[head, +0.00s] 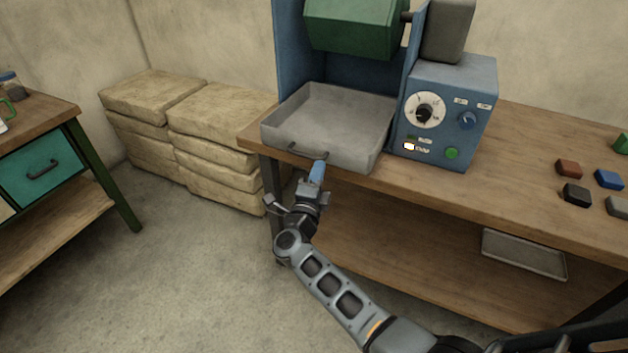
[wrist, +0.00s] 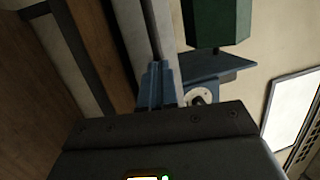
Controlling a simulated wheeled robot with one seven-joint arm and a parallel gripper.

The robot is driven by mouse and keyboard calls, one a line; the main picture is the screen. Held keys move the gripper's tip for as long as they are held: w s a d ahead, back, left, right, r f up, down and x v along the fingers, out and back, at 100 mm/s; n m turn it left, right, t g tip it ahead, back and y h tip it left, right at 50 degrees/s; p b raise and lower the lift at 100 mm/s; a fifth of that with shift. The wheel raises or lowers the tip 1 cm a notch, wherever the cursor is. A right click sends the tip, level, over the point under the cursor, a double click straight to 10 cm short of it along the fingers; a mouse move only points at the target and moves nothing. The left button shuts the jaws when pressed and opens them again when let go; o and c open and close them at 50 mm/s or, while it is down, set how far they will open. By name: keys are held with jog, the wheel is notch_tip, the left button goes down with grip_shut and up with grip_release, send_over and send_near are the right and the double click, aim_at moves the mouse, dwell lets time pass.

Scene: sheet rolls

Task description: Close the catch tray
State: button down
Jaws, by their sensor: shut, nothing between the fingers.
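The catch tray (head: 335,112) is a shallow, empty grey metal tray in front of the blue machine. It sticks out toward me, with its front edge at the bench's front edge. A dark handle (head: 305,153) is on its front wall. My gripper (head: 319,166) is shut and empty, its blue fingers pointing at the tray's front wall just right of the handle. In the wrist view the shut fingers (wrist: 157,84) are close to a light grey wall (wrist: 163,25) that looks like the tray's. I cannot tell whether they touch it.
The blue machine has a green drum (head: 353,27) above the tray and a control box (head: 445,115) to its right. Coloured blocks (head: 569,168) lie on the wooden bench (head: 520,145). A grey tray (head: 524,253) sits on the lower shelf. Stacked sacks (head: 205,125) stand left.

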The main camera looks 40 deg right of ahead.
aim_at(337, 146)
jog(key=w+d+b, duration=0.1)
jog(key=d, duration=0.2)
jog(key=w+d+b, duration=0.1)
jog(key=d+b, duration=0.1)
jog(key=d, duration=0.2)
jog(key=w+d+b, duration=0.2)
jog(key=d, duration=0.2)
jog(key=shift+w+d+f, duration=0.1)
jog(key=shift+d, duration=0.25)
